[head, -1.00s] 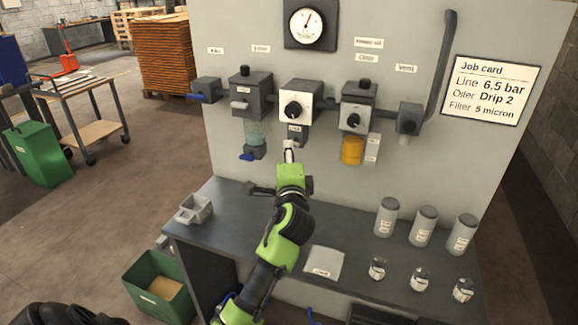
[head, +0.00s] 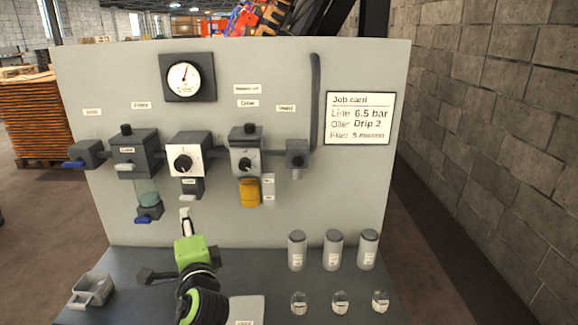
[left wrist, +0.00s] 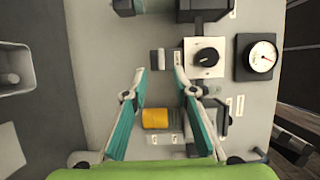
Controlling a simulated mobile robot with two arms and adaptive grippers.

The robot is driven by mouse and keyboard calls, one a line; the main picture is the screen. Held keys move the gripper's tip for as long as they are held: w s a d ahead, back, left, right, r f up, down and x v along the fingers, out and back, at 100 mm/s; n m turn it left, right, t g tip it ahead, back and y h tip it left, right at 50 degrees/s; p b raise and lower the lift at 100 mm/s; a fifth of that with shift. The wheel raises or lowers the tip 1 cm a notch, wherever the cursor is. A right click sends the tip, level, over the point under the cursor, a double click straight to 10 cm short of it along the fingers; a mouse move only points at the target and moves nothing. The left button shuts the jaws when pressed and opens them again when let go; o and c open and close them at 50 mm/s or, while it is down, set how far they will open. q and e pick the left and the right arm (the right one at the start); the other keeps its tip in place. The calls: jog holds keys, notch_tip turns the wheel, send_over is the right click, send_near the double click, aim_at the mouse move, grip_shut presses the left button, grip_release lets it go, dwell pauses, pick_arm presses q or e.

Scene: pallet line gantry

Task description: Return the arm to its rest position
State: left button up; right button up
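My left gripper (head: 186,214) is in front of the grey panel (head: 330,205), just below the white regulator (head: 183,160) in the head view. In the left wrist view the fingers of my left gripper (left wrist: 159,72) are spread apart, with nothing held between them. The regulator's black knob (left wrist: 207,56) shows just beyond the right fingertip there. The yellow oiler bowl (left wrist: 156,118) shows behind the gap. I cannot tell how far the fingertips are from the panel. My right gripper is not in view.
A dark bench (head: 130,262) runs below the panel. A grey open bin (head: 92,290) stands at its left; grey canisters (head: 333,250) and small clear jars (head: 340,302) stand at its right. The filter (head: 135,155) and gauge (head: 188,78) are on the panel.

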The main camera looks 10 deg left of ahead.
pick_arm(q)
jog(key=s+d+f+n+g+h, duration=0.25)
jog(key=s+f, duration=0.35)
jog(key=f, duration=0.3)
jog(key=s+d+f+n+g+h, duration=0.25)
jog(key=s+f, duration=0.35)
jog(key=f, duration=0.3)
jog(key=s+d+f+n+g+h, duration=0.25)
jog(key=s+d+f, duration=0.35)
jog(key=s, duration=0.4)
jog(key=s+d+f+n+g+h, duration=0.1)
jog(key=s+d+f+g+h, duration=0.35)
jog(key=s, duration=0.55)
notch_tip(320, 180, down, 27)
jog(key=s+d+y, duration=0.1)
jog(key=s, duration=0.2)
jog(key=s+a+f+g, duration=0.1)
jog(key=s+a+f, duration=0.2)
jog(key=s+f, duration=1.2)
jog(key=shift+s+g, duration=0.3)
jog(key=shift+s, duration=0.25)
